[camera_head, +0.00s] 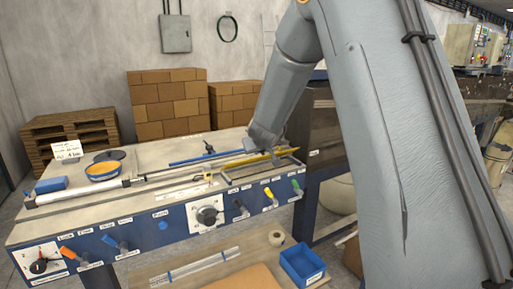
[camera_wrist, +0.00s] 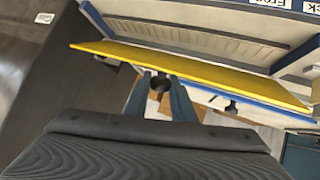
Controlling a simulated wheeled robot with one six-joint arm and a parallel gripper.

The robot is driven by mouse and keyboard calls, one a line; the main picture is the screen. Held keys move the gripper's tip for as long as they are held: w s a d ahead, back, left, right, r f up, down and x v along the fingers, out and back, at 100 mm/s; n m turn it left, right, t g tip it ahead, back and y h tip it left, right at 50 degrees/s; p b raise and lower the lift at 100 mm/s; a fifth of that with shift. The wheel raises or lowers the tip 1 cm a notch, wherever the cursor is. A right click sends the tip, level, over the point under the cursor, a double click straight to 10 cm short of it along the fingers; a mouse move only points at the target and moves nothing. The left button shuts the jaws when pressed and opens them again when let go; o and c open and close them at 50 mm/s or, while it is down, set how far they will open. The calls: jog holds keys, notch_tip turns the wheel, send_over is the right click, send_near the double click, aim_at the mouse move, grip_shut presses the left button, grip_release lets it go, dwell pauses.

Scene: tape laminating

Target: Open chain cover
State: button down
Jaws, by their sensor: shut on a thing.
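The chain cover is a long yellow strip (camera_head: 252,158) over the right part of the machine top; its yellow panel (camera_wrist: 200,68) crosses the wrist view at a slant. In the wrist view its near edge stands away from the channel behind it, so it looks tilted open. My gripper (camera_wrist: 160,78) has its two blue-grey fingers at the cover's near edge, either side of a dark round knob. It is shut on the cover there; the exact contact is partly hidden. In the head view my wrist hides the gripper above the cover.
The blue-fronted machine (camera_head: 180,232) carries a white roller bar, an orange tape roll (camera_head: 103,170) and a blue block (camera_head: 51,185). Coloured levers and a dial (camera_head: 208,215) line its front. A blue bin (camera_head: 302,264) stands on the lower shelf. Cartons are stacked behind.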

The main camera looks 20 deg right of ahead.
jog(key=shift+d, duration=0.15)
jog(key=shift+f, duration=0.1)
jog(key=c, duration=1.5)
grip_release()
jog(key=shift+s, duration=0.1)
jog(key=shift+c, duration=0.2)
jog(key=v, duration=0.8)
